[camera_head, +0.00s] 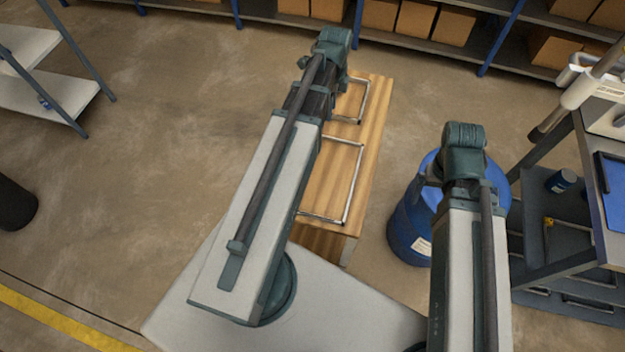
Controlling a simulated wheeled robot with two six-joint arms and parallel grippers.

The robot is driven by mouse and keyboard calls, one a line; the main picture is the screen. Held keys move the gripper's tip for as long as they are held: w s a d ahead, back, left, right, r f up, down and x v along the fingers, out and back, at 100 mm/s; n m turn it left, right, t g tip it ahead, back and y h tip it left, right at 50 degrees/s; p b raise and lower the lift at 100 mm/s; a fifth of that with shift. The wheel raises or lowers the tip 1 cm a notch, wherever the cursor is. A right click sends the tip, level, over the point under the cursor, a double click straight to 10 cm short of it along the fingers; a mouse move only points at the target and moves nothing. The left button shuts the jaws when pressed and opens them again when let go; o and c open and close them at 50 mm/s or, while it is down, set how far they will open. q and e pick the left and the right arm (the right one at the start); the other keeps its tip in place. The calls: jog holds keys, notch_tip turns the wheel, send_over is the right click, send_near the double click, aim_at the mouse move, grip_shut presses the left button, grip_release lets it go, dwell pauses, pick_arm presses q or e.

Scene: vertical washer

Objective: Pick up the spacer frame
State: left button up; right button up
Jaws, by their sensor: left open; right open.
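Two thin metal rectangular frames lie on a narrow wooden table in the head view. The nearer frame (354,184) is the larger in view, and its left side is hidden behind my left arm. The farther frame (363,101) lies toward the table's far end, also partly covered by my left arm. I cannot tell which one is the spacer frame. My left arm reaches over the table's left side, and my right arm stands to the right, in front of a blue drum. Neither gripper's fingers can be made out; they are hidden by the arms.
The wooden table (375,150) has a bare strip along its right edge. The blue drum (405,225) stands right of it. A grey workbench (560,245) is at the far right. Shelves with cardboard boxes (415,20) line the back. Open floor lies left.

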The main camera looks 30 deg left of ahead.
pick_arm(q)
jog(key=b, duration=0.5)
send_over(328, 137)
jog(key=f, duration=0.6)
jog(key=shift+w+f, duration=0.2)
jog(key=shift+w, duration=0.05)
jog(key=f+b, duration=0.5)
jog(key=shift+s+f+b, duration=0.15)
jog(key=shift+s+b, duration=0.05)
jog(key=shift+b, duration=0.15)
grip_shut()
